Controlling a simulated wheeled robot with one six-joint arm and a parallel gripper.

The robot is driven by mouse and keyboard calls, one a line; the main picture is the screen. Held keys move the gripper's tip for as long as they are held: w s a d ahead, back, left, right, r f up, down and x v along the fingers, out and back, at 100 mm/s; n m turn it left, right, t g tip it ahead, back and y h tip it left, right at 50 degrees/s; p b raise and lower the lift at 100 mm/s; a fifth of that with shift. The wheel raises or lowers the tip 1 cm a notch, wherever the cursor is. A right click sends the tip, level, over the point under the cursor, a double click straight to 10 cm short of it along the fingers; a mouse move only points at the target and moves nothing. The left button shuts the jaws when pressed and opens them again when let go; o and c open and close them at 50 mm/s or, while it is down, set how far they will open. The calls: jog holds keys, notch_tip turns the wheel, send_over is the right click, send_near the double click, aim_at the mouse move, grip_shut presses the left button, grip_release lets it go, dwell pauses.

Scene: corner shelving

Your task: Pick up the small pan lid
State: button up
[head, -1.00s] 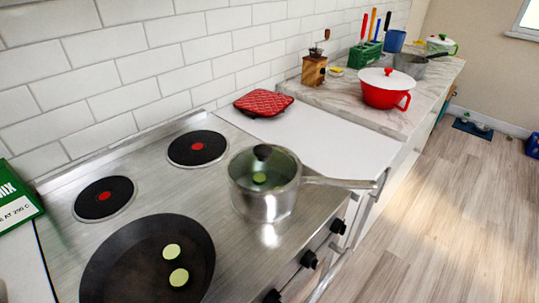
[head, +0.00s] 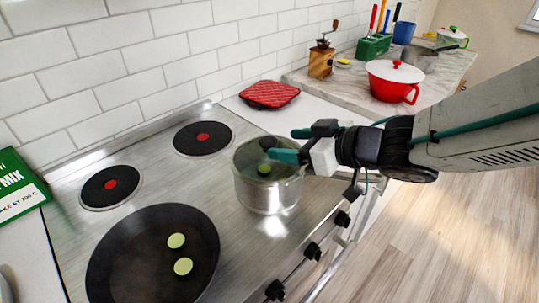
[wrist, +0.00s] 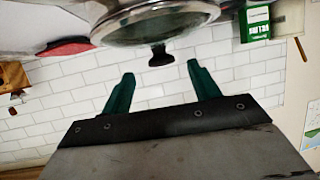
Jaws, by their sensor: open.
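The small pan lid (head: 250,157) is clear glass with a metal rim and a dark knob (head: 267,142). It sits on a steel saucepan (head: 266,196) on the stove, and a green slice shows through the glass. My gripper (head: 290,144) comes in from the right with teal fingers open and empty, close to the knob. In the wrist view, the lid (wrist: 190,24) is at the top, and its knob (wrist: 160,57) lies roughly between the two fingertips (wrist: 160,69), a little beyond them. Contact is not visible. My arm hides the saucepan's handle in the head view.
A black frying pan (head: 130,245) with two green slices is at the front left. A red pot holder (head: 269,93) lies behind the saucepan. A red pot (head: 395,82) and a grinder (head: 321,62) stand on the counter. A green box (head: 18,185) is at left.

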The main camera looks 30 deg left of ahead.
aim_at(273, 142)
jog(key=x, duration=0.6)
jog(key=shift+a, duration=0.15)
jog(key=shift+r, duration=0.1)
jog(key=c, duration=1.2)
